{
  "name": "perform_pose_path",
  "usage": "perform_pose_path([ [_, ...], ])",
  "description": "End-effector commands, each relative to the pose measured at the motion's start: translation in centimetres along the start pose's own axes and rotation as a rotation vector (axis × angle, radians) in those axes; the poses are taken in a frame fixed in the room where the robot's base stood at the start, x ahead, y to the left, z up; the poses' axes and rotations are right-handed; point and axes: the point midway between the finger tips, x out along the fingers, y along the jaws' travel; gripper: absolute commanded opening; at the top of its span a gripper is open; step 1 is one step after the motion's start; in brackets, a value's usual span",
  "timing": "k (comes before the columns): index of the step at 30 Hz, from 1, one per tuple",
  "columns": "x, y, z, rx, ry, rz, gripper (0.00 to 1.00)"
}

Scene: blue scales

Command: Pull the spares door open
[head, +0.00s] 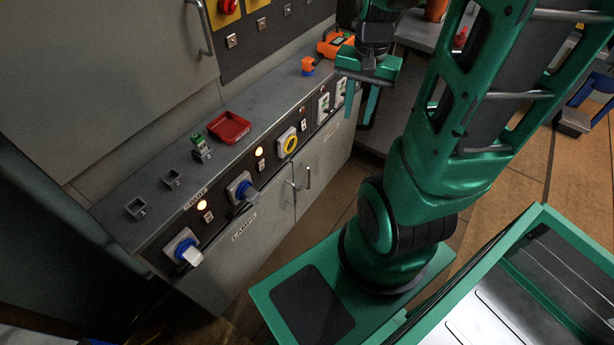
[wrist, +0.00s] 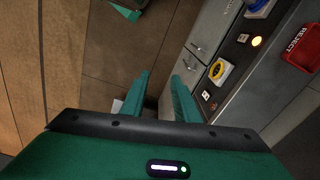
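The cabinet's front has two grey doors, both shut. The left one (head: 240,255) is labelled LAMPS. The right door (head: 328,152) has a small label too small to read; I take it as the spares door. Its upright bar handle (head: 308,178) is at its left edge, beside the lamps door's handle (head: 293,198). In the wrist view a handle (wrist: 196,48) shows beyond my fingers. My gripper (head: 360,103) is open and empty, fingers pointing down, near the right end of the cabinet and apart from the handles. Its fingers also show in the wrist view (wrist: 161,82).
Above the doors is a panel with blue knobs (head: 240,187), a yellow-ringed knob (head: 288,142) and lit lamps. A red tray (head: 229,127) and an orange tool (head: 334,44) lie on the ledge. Brown floor is open before the doors; my green base stands close.

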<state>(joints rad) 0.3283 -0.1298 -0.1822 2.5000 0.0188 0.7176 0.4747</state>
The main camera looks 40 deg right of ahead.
Motion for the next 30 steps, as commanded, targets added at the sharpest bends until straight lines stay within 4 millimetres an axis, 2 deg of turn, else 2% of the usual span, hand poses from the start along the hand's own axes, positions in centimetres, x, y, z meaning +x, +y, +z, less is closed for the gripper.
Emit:
perform_pose_path([
  [1, 1.4, -0.7, -0.9, 0.053, -0.006, -0.001, 0.28],
  [6, 6.1, -3.4, -3.7, 0.257, -0.012, -0.037, 0.28],
  [15, 15.6, -7.2, -7.1, 0.652, -0.065, -0.12, 0.28],
  [23, 24.6, -9.5, -8.2, 1.039, -0.156, -0.192, 0.28],
  [27, 29.2, -10.3, -8.2, 1.254, -0.216, -0.225, 0.28],
  [30, 31.9, -10.6, -8.0, 1.386, -0.255, -0.243, 0.28],
])
